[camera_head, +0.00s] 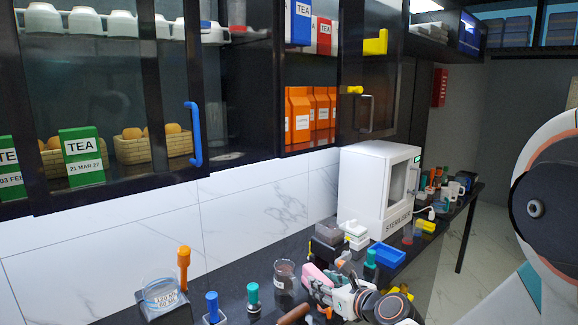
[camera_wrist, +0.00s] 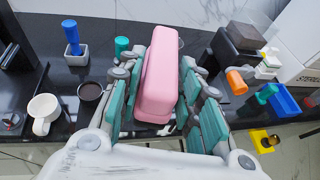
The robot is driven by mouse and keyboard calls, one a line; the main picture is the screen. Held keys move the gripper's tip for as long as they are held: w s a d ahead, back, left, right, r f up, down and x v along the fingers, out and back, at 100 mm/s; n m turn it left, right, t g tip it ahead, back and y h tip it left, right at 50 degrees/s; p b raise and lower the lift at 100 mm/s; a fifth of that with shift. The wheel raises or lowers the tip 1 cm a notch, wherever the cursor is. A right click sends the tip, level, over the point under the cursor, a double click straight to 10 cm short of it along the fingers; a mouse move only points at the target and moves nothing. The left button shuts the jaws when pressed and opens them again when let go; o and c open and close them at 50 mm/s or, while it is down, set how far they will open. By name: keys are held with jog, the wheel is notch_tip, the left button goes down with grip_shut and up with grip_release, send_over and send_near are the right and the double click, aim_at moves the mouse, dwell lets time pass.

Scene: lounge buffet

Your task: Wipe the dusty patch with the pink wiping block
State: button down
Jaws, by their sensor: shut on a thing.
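The pink wiping block (camera_wrist: 158,78) is held between the teal-padded fingers of my gripper (camera_wrist: 162,95) in the wrist view. In the head view, the pink block (camera_head: 316,275) shows at the tip of my gripper (camera_head: 328,284), over the dark counter. I cannot tell whether the block touches the counter. A small pale mark (camera_wrist: 166,129) shows just below the block in the wrist view; I cannot tell whether it is the dusty patch. No clear dusty patch shows in the head view, where my arm hides part of the counter.
A glass beaker (camera_head: 285,279) stands just left of my gripper. Teal-handled (camera_head: 253,294) and blue-handled (camera_head: 212,305) items stand further left. A blue tray (camera_head: 388,256) and the white steriliser (camera_head: 375,190) are to the right. A white mug (camera_wrist: 43,112) shows in the wrist view.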

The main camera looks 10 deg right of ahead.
jog(key=a+r+y+p, duration=0.1)
jog(key=a+r+p, duration=0.2)
jog(key=r+p, duration=0.5)
jog(key=w+a+r+n+g+p, duration=0.1)
jog(key=a+r+p, duration=0.2)
jog(key=r+p, duration=0.5)
jog(key=w+a+r+n+y+p, duration=0.1)
jog(key=a+r+p, duration=0.2)
jog(key=r, duration=1.9)
jog(key=p, duration=0.5)
jog(key=shift+y, duration=0.3)
jog(key=shift+w+a, duration=0.1)
